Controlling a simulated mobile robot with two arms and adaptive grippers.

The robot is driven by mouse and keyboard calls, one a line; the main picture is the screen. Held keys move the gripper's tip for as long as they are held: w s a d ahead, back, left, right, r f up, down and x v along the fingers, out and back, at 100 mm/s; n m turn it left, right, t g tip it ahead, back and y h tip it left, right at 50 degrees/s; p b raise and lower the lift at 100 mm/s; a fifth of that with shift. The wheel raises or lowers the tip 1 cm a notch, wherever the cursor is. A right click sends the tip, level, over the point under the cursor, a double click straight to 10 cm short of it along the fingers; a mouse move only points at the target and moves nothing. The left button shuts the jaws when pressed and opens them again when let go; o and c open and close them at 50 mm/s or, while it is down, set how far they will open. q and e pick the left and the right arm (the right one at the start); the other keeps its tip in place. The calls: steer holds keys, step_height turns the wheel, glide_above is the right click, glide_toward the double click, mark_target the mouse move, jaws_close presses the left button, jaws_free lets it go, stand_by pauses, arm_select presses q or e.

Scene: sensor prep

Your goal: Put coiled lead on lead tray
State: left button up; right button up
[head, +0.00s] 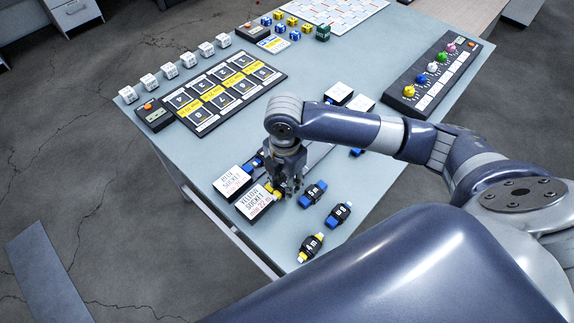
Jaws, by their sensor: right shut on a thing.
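My right gripper (289,184) points down over the near part of the table, beside the yellow socket box (254,203). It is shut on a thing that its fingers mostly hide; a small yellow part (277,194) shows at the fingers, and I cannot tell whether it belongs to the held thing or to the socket. Two dark coiled leads with blue ends lie to the right of the gripper, one close (313,193) and one farther (338,215). A coiled lead with yellow ends (311,247) lies nearer the front edge. I cannot clearly make out the lead tray; my arm hides the table behind the gripper. My left gripper is not in view.
A second socket box (232,182) stands behind the yellow one. A panel of numbered slots (221,90), a row of white cubes (170,70) and a panel with coloured knobs (436,75) stand farther back. The table's front left edge is close to the boxes.

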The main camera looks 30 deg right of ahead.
steer(key=w+d, duration=0.2)
steer(key=w, duration=0.1)
steer(key=w+d, duration=0.1)
steer(key=shift+w+f+p, duration=0.2)
steer(key=shift+w+p, duration=0.1)
steer(key=shift+w+d, duration=0.3)
steer(key=shift+w, duration=0.1)
steer(key=shift+w+d+f, duration=0.2)
steer(key=shift+w+f, duration=0.05)
step_height(320, 180, down, 2)
steer(key=shift+f+p, duration=0.25)
steer(key=shift+p, duration=0.3)
steer(key=shift+f, duration=0.4)
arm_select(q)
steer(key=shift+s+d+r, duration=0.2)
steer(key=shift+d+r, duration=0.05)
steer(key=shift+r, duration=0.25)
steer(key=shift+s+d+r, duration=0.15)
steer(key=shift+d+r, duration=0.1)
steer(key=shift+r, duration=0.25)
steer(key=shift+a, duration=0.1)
arm_select(e)
steer(key=shift+f, duration=0.1)
steer(key=o, duration=1.1)
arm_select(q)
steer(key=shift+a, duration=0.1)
